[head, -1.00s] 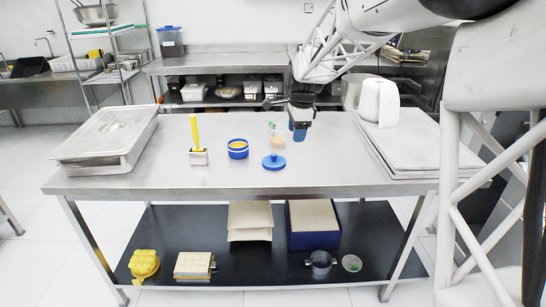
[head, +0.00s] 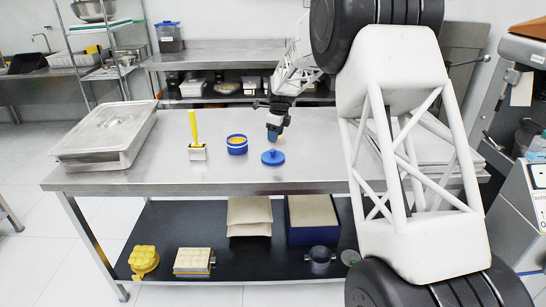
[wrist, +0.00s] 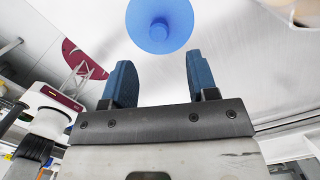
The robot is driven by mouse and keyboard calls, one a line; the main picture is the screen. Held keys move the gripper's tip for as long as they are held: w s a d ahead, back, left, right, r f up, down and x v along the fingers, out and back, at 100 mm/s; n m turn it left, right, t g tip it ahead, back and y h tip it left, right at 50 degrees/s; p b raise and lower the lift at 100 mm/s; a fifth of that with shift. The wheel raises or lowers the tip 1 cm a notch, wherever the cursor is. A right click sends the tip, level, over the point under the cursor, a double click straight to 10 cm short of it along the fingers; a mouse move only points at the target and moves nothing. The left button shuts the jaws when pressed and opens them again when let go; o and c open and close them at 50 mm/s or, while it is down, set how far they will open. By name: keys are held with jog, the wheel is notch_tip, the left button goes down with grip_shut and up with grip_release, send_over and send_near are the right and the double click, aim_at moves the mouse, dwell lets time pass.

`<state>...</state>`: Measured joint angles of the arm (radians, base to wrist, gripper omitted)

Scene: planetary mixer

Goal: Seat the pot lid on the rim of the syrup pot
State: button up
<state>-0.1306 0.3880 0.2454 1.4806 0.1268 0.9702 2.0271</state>
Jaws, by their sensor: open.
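The blue round pot lid (head: 272,158) lies flat on the steel table, knob up. The syrup pot (head: 237,144), blue with yellow contents, stands upright and uncovered to the left of the lid, slightly farther back. My gripper (head: 273,137) is above and just behind the lid, pointing down. In the wrist view my gripper (wrist: 160,75) has its two blue fingers apart with nothing between them. The lid (wrist: 160,38) shows ahead of the fingertips, its knob facing the camera. The pot cannot be made out in the wrist view.
A yellow-handled tool in a metal holder (head: 197,153) stands left of the pot. A lidded steel pan (head: 106,136) covers the table's left end. My arm hides much of the right end. The table front between pan and lid is clear.

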aim_at(273, 150)
jog(key=shift+a+f, duration=0.15)
jog(key=shift+f, duration=1.15)
jog(key=shift+w+a+f, duration=0.1)
jog(key=shift+a+f, duration=0.1)
jog(key=shift+f, duration=1.1)
jog(key=shift+w+a+f, duration=0.1)
jog(key=shift+a+f, duration=0.05)
jog(key=shift+f, duration=1.1)
grip_shut()
jog(key=shift+r, duration=0.15)
